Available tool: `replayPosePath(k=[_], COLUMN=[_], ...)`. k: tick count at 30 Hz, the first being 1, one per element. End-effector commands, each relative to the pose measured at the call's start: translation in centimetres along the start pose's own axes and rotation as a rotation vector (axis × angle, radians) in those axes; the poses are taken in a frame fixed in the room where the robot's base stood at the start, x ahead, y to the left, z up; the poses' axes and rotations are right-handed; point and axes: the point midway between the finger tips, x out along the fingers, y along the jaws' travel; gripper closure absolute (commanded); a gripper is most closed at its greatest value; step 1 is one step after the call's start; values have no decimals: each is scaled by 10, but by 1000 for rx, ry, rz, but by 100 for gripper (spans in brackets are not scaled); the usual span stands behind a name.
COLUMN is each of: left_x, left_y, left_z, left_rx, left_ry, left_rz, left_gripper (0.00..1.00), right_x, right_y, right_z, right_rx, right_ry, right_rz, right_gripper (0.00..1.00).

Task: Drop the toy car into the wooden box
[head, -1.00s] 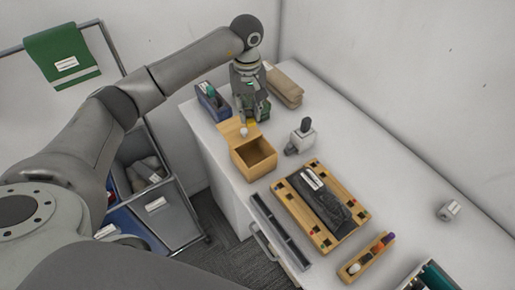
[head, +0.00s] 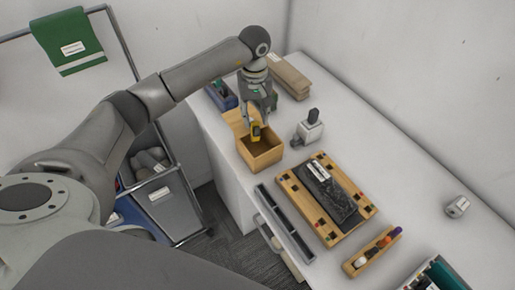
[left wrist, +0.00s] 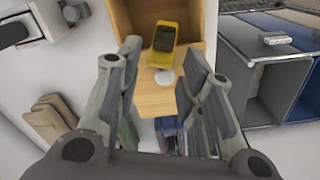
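The yellow toy car (head: 256,131) with a dark window is at the lid-side part of the wooden box's opening, nose-down or tilted. It also shows in the left wrist view (left wrist: 164,38), beyond my fingertips. I cannot tell whether it touches the box or is in the air. The wooden box (head: 262,161) stands on the white counter, its lid (head: 236,118) folded open, with a white knob (left wrist: 165,77). My left gripper (head: 262,108) is above the lid side of the box. Its fingers (left wrist: 160,72) are spread, with a gap around the car. My right gripper is out of view.
A grey-white device (head: 309,129) stands right of the box. A wooden tray with a dark block (head: 325,195) is in front. A blue holder (head: 222,95) and tan packages (head: 290,79) are behind. A grey bin (head: 165,200) stands left, below the counter.

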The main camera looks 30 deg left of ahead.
Motion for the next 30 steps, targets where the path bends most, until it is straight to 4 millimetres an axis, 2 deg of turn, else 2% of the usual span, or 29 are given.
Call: replayPosePath(k=[10, 14, 17, 27, 30], left_x=[0, -8, -23, -93, -107], left_y=[0, 0, 0, 0, 0], left_z=[0, 0, -1, -1, 0], left_rx=[0, 0, 0, 0, 0], left_ry=[0, 1, 4, 4, 2], left_rz=[0, 0, 3, 1, 1], left_gripper=[51, 51, 51, 51, 51], right_x=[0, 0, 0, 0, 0], right_y=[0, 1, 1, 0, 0], right_z=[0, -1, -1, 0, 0], right_rx=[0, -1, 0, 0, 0], right_ry=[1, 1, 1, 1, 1], right_rz=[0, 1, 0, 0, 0], right_gripper=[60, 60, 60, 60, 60])
